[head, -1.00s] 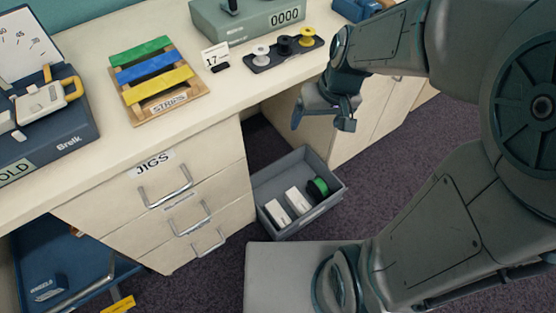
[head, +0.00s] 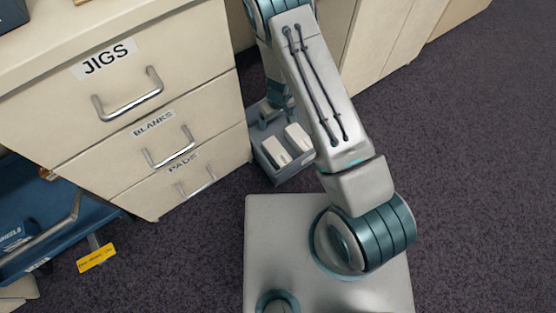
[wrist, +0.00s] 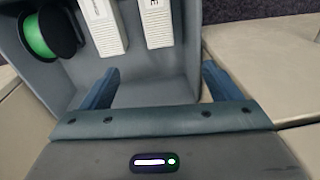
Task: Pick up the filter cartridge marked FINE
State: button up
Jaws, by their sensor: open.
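Two white block-shaped cartridges lie side by side in a grey bin (head: 290,172) on the floor. In the head view they are the left cartridge (head: 276,151) and the right cartridge (head: 299,138). In the wrist view, the right cartridge (wrist: 157,24) shows a large "E" at the picture's top edge; the rest of its marking is cut off. The left cartridge (wrist: 104,30) has small print I cannot read. My gripper (wrist: 161,82) is open and empty, with both cartridges beyond its fingertips. The right finger appears over the bin's right wall. The arm hides much of the gripper in the head view.
A green spool (wrist: 44,36) lies in the bin, left of the cartridges in the wrist view. The drawer cabinet (head: 130,110) stands close left of the bin. A blue cart (head: 60,205) is at far left. Carpet at right is clear.

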jog(key=b, duration=0.4)
send_over(277, 151)
jog(key=shift+n+h, duration=0.4)
jog(key=f, duration=1.6)
jog(key=shift+w+d+f, duration=0.15)
jog(key=shift+d+f, duration=0.1)
jog(key=shift+f, duration=0.1)
jog(key=shift+s+a+f+b, duration=0.1)
jog(key=shift+f+b, duration=0.7)
jog(key=shift+f, duration=0.65)
jog(key=shift+s+a+f+b, duration=0.1)
jog(key=shift+f+b, duration=0.7)
jog(key=shift+f, duration=0.65)
jog(key=shift+c, duration=0.3)
jog(key=shift+r, duration=0.1)
jog(key=c, duration=1.1)
